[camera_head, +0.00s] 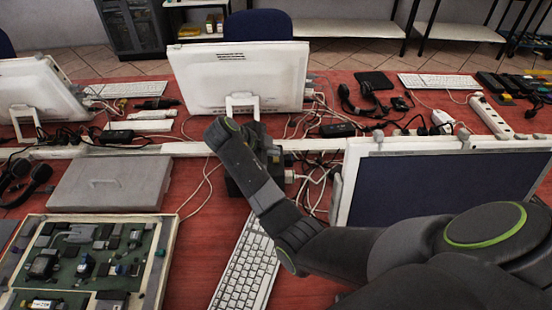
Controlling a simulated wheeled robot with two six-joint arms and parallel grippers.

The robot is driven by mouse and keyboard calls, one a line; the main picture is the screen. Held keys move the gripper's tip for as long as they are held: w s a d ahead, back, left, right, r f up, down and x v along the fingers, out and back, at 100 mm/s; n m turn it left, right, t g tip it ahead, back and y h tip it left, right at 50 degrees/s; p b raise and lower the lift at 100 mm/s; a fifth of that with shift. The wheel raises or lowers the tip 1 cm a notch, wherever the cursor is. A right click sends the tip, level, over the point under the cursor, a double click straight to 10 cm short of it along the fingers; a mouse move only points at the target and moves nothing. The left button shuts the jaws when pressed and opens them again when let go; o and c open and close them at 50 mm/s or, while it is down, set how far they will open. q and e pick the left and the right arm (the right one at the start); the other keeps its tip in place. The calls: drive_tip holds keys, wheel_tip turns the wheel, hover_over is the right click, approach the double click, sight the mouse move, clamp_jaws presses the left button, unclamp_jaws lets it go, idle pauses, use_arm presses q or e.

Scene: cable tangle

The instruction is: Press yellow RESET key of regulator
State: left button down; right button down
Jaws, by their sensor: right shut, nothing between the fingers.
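My right arm reaches in from the lower right. Its far end, with my right gripper (267,146), is over the middle of the red table by the white divider. The fingers are small and dark against the clutter; the gripper looks shut and empty. A dark box (236,187) sits partly behind my forearm, close to the gripper; it may be the regulator, but I cannot be sure. I cannot make out a yellow RESET key; my arm may hide it. I cannot tell whether the gripper touches the box. My left gripper is not in view.
A white keyboard (242,270) lies below my arm. A monitor (450,185) stands at right, and another (238,78) stands behind the gripper. A grey closed laptop-like case (110,183) and an open circuit-board tray (155,280) are at left. Loose white cables (205,183) lie around the middle.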

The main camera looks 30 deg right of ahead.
sight(273, 163)
drive_tip(key=shift+f, duration=0.1)
idle(0.7)
drive_tip(key=shift+f+b, duration=0.3)
drive_tip(key=shift+f, duration=0.05)
drive_tip(key=shift+f+b, duration=0.35)
drive_tip(key=shift+f, duration=0.1)
idle(0.6)
drive_tip(key=shift+r+p, duration=0.65)
drive_tip(key=shift+r, duration=0.25)
wheel_tip(273, 163, up, 5)
drive_tip(key=p, duration=0.4)
idle(0.4)
